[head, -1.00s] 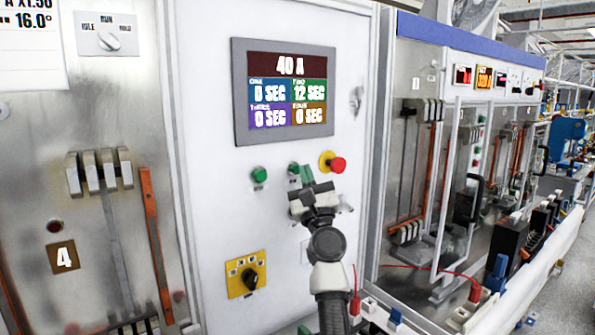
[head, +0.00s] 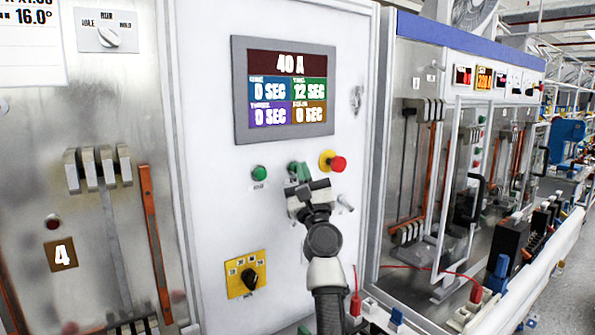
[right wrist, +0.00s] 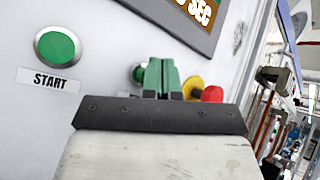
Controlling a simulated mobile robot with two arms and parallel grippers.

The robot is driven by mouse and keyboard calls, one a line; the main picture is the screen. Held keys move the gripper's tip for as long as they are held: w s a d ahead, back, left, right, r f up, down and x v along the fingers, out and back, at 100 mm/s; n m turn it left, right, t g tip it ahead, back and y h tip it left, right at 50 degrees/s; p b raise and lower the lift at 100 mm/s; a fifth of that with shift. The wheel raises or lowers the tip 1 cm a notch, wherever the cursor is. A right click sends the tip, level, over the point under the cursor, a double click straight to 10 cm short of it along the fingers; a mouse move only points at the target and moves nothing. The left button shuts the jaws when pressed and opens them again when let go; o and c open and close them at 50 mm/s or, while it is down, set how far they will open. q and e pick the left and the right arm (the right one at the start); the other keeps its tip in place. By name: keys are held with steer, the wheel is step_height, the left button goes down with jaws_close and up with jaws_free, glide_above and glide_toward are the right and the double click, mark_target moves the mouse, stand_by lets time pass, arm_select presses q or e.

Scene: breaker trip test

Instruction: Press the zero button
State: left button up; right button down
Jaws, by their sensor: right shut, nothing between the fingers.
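My right gripper (head: 301,172) is shut and empty, its green fingertips in front of the white panel. In the right wrist view the fingers (right wrist: 159,76) point at the panel. A green button (head: 292,167) sits just behind and left of the fingertips and is partly hidden by them. It also shows in the right wrist view (right wrist: 138,73); its label is hidden, so I cannot read whether it is the zero button. I cannot tell whether the fingers touch it. Another green button (head: 259,172) to its left is labelled START in the right wrist view (right wrist: 57,47). My left gripper is out of view.
A red mushroom button (head: 337,164) on a yellow base is just right of the fingertips. The display (head: 240,118) above reads 40 A, with 12 SEC in one field. A yellow rotary switch (head: 246,274) is below. Panel space between the buttons and display is clear.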

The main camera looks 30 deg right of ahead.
steer(key=shift+w+b, duration=0.3)
steer(key=shift+b, duration=0.05)
stand_by(0.6)
steer(key=shift+s+p, duration=0.9)
steer(key=s+p, duration=0.2)
steer(key=s, duration=0.1)
steer(key=s+p, duration=0.1)
steer(key=s, duration=0.1)
steer(key=shift+d+p, duration=0.25)
steer(key=shift+p, duration=0.1)
